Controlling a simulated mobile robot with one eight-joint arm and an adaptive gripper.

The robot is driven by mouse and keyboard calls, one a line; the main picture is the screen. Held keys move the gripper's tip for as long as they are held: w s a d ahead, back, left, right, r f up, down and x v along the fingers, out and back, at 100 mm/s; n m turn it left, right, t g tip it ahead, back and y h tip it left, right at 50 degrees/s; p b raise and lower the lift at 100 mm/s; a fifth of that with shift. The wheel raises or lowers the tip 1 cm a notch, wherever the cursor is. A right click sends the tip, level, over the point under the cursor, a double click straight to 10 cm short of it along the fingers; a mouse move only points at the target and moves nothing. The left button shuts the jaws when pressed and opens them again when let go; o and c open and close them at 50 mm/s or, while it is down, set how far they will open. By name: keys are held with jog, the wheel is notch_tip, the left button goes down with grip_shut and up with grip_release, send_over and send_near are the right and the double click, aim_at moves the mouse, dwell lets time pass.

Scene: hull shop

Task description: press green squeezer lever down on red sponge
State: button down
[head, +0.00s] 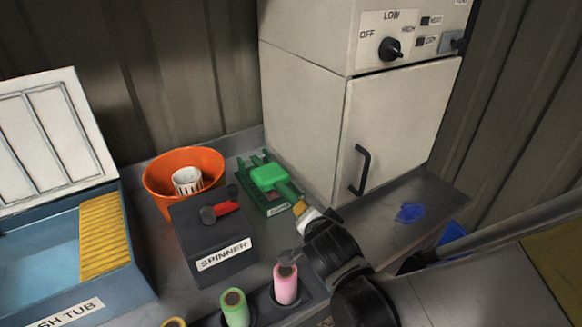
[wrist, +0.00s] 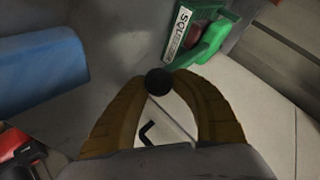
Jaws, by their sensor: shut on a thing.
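The green squeezer (head: 262,203) stands on the counter between the orange bucket and the pale cabinet. Its green lever (head: 270,177) has a broad plate over the squeezer body and an arm reaching toward my gripper (head: 300,208). In the wrist view the squeezer (wrist: 182,32) is at the top, with its green lever (wrist: 213,40) beside it. A dark red patch, apparently the red sponge (wrist: 198,33), shows inside it. My gripper (wrist: 158,82) is shut with both fingertips on a black ball, apparently the lever's knob.
The spinner (head: 215,240) with its red handle stands left of my gripper. The orange bucket (head: 160,180) is behind it. The cabinet (head: 390,130) is close on the right. A blue scrap (head: 410,213) lies on the counter.

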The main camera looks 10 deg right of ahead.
jog(key=c, duration=1.1)
grip_release()
jog(key=shift+o, duration=0.2)
jog(key=d+v, duration=0.1)
jog(key=v, duration=1.1)
jog(key=shift+a, duration=0.45)
jog(key=shift+s, duration=0.1)
jog(key=s+d+n+g+y, duration=0.1)
jog(key=s+d+n+g, duration=0.3)
jog(key=n, duration=0.6)
jog(key=d, duration=0.2)
jog(key=shift+d, duration=0.35)
